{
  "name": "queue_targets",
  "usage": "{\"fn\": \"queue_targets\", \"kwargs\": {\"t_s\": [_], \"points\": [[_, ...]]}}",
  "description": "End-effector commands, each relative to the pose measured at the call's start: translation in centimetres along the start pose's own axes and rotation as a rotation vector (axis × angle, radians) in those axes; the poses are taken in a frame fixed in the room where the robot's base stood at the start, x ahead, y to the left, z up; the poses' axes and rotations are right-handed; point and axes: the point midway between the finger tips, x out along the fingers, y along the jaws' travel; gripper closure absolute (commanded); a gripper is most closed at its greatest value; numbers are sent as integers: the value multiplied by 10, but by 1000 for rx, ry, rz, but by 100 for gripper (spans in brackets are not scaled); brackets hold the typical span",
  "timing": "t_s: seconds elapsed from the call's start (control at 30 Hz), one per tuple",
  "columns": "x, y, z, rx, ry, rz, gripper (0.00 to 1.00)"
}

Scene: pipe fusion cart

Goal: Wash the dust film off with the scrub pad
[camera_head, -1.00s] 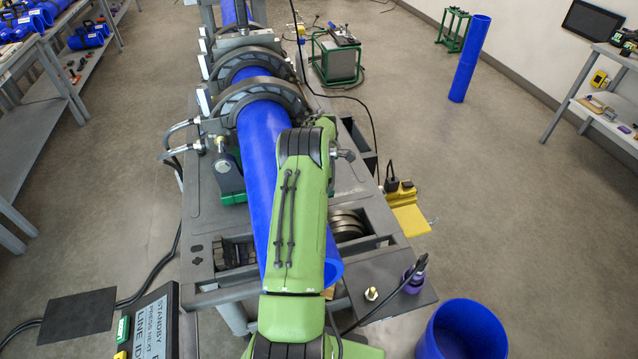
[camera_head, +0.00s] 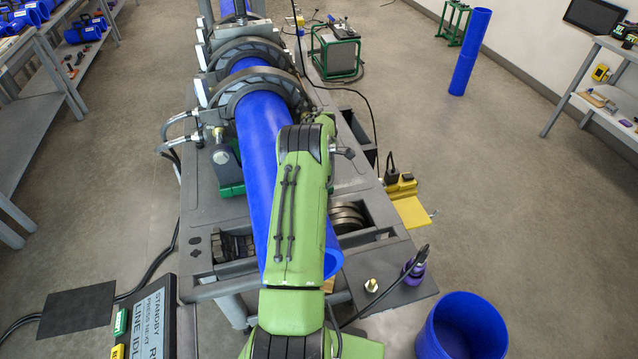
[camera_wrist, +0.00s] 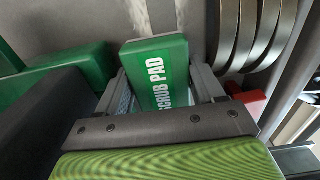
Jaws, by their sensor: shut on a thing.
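The scrub pad (camera_wrist: 158,68) is a green block with white "SCRUB PAD" lettering and a paler edge, seen in the wrist view. My gripper (camera_wrist: 164,84) is shut on it, with a grey finger on each side. The pad is at or just above the grey cart deck (camera_wrist: 65,15); I cannot tell whether it touches. A pale, streaky film (camera_wrist: 112,28) shows on the deck beyond the pad. In the head view my green arm hides the gripper and the pad.
A long blue pipe (camera_head: 260,150) runs through the clamp rings (camera_head: 258,75) along the cart, left of my arm. Dark round discs (camera_wrist: 250,30) stand close right of the pad.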

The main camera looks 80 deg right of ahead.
Motion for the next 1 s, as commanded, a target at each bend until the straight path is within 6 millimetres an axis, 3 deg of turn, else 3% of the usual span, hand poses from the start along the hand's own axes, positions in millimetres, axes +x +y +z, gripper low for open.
{"fn": "queue_targets", "kwargs": {"t_s": [0.77, 1.0], "points": [[16, 0, 0, -1, 0, 0, 67], [16, 0, 20, 2, 0, 0, 67]]}}
